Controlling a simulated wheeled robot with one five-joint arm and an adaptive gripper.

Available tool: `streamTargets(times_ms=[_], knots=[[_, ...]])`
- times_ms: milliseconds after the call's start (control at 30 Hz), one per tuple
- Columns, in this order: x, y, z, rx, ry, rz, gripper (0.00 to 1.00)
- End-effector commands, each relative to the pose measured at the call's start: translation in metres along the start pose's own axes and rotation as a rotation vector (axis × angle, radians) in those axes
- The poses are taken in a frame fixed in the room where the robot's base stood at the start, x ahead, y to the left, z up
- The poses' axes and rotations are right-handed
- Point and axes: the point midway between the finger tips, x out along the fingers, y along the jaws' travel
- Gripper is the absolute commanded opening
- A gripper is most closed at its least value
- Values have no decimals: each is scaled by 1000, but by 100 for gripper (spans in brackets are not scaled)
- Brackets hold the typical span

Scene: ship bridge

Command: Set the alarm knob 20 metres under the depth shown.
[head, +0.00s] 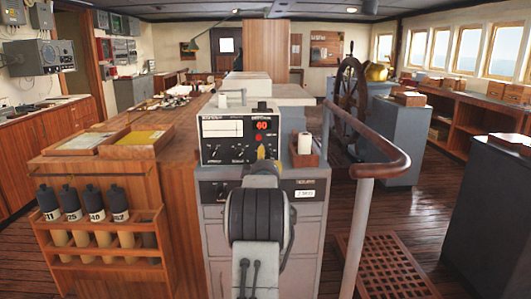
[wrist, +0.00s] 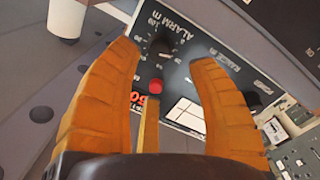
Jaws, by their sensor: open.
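The depth sounder (head: 240,138) is a grey-white box on the console with a red number display (head: 262,125) that reads 60. In the wrist view the panel is turned, and the display (wrist: 153,104) is partly covered by a finger. The alarm knob (wrist: 162,46) is a small dark knob under the label "ALARM m", ringed by scale numbers; I cannot read its pointer setting. My gripper (wrist: 165,60) is open and empty, its orange fingers spread either side of the alarm knob's area, not closed on it. In the head view it shows as a small orange tip (head: 262,152) at the panel.
A red button (wrist: 155,86) sits beside the display, and a range knob label (wrist: 237,60) lies to the right. A white cup (head: 304,143) in a wooden holder stands right of the sounder. A handrail (head: 375,150) is to the right; a bottle rack (head: 95,235) is at left.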

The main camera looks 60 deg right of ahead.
Motion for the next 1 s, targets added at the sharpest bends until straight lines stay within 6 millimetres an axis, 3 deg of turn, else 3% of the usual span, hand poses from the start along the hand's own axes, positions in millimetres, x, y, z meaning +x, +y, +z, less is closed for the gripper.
streamTargets(times_ms=[500, 1000], knots=[[49, 0, 0, 3, -1, -1, 53], [59, -1, 1, 3, -1, -1, 53]])
